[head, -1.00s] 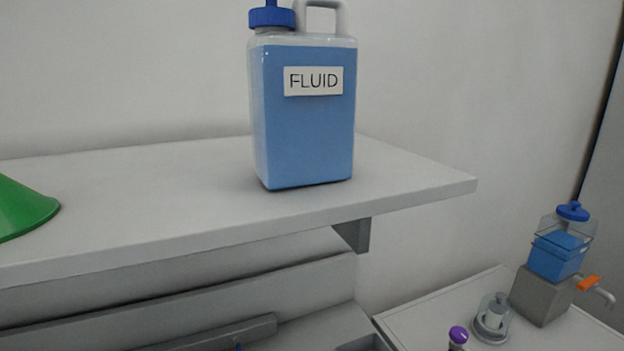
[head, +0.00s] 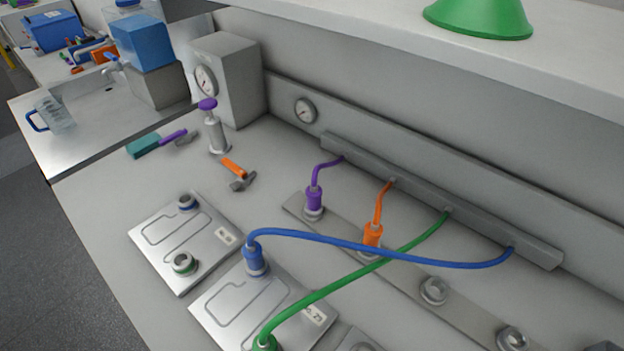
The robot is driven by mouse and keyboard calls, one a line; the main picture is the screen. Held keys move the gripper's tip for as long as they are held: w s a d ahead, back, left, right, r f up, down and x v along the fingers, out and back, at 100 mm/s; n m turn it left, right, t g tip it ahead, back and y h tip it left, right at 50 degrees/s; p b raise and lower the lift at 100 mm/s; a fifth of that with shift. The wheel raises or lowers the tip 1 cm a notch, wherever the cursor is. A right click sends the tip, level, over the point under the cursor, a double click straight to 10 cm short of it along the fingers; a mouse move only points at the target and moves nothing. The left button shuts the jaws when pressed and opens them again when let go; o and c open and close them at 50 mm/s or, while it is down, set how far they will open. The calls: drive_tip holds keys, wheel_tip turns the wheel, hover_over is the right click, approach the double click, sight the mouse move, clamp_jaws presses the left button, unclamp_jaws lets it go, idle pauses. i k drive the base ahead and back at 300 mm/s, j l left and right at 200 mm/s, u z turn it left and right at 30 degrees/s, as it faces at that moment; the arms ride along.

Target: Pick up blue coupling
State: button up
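The blue coupling (head: 254,259) stands upright on the far port of the middle metal plate (head: 225,300). A blue hose (head: 345,242) curves from its top to the right, over the green hose, to the grey rail (head: 440,205) on the wall. A green coupling (head: 265,343) is on the same plate at the bottom edge, partly cut off by the frame. My gripper is not in view.
Purple (head: 314,200) and orange (head: 372,236) couplings stand on a strip with empty ports. A second plate (head: 182,235) has two open ports.

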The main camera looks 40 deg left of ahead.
sight(254, 256)
drive_tip(key=u, duration=1.35)
